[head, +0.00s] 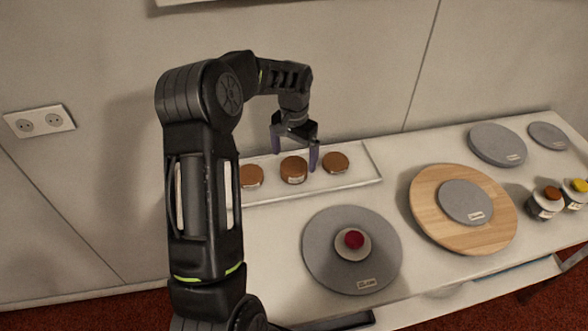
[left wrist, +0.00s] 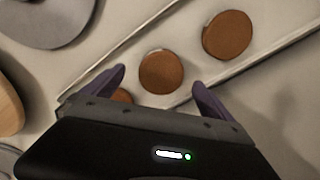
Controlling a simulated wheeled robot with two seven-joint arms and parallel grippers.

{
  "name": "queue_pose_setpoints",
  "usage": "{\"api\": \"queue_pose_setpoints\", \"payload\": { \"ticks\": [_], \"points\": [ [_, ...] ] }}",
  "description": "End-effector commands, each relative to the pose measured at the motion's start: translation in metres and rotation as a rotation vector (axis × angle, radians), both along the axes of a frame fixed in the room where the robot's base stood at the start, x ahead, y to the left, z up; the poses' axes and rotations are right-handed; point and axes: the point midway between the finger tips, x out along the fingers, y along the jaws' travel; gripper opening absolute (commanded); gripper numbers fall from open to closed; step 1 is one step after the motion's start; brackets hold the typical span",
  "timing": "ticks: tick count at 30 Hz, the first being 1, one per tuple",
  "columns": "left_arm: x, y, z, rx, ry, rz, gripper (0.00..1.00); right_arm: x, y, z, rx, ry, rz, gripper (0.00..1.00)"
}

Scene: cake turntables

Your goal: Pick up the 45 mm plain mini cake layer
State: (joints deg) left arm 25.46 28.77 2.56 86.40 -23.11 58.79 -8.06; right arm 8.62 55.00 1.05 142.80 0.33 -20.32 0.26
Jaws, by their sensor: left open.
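Several brown plain mini cake layers stand in a row on a white tray (head: 362,178) by the wall: a left one (head: 251,176), a middle one (head: 293,170) and a right one (head: 336,162). Their labels are too small to read, so I cannot tell which is 45 mm. My left gripper (head: 295,158) is open, pointing down over the middle layer. In the left wrist view, the middle layer (left wrist: 161,72) shows between the spread fingers (left wrist: 159,79), and the left layer (left wrist: 227,35) is in full view. The right layer is partly hidden behind the gripper. My right gripper is out of view.
In front of the tray is a grey turntable (head: 325,265) bearing a small stand with a red item (head: 354,239). A wooden turntable (head: 430,205) with a grey disc (head: 465,200) is to the right. Grey discs (head: 497,143) and small topped items (head: 545,203) stand farther right.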

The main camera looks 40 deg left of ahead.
Motion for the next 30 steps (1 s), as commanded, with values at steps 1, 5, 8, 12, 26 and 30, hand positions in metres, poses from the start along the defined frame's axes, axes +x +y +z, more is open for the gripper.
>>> {"api": "queue_pose_setpoints", "payload": {
  "ticks": [1,5,8,12,26,30],
  "points": [
    [0.0,0.0,0.0,0.0,0.0,0.0,0.97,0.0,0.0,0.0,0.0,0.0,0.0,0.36],
    [0.0,0.001,-0.005,-0.001,0.002,0.0,0.97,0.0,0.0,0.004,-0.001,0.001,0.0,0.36],
    [0.001,0.001,-0.016,-0.003,0.004,0.0,0.97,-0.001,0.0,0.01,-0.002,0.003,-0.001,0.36],
    [0.003,0.003,-0.038,-0.002,0.003,0.0,0.97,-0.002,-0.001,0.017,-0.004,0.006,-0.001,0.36],
    [0.004,0.003,-0.052,0.0,-0.001,0.0,0.97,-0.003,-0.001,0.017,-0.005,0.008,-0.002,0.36],
    [0.004,0.003,-0.052,0.0,-0.001,0.0,0.97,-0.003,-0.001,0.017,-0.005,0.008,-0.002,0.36]
  ]
}}
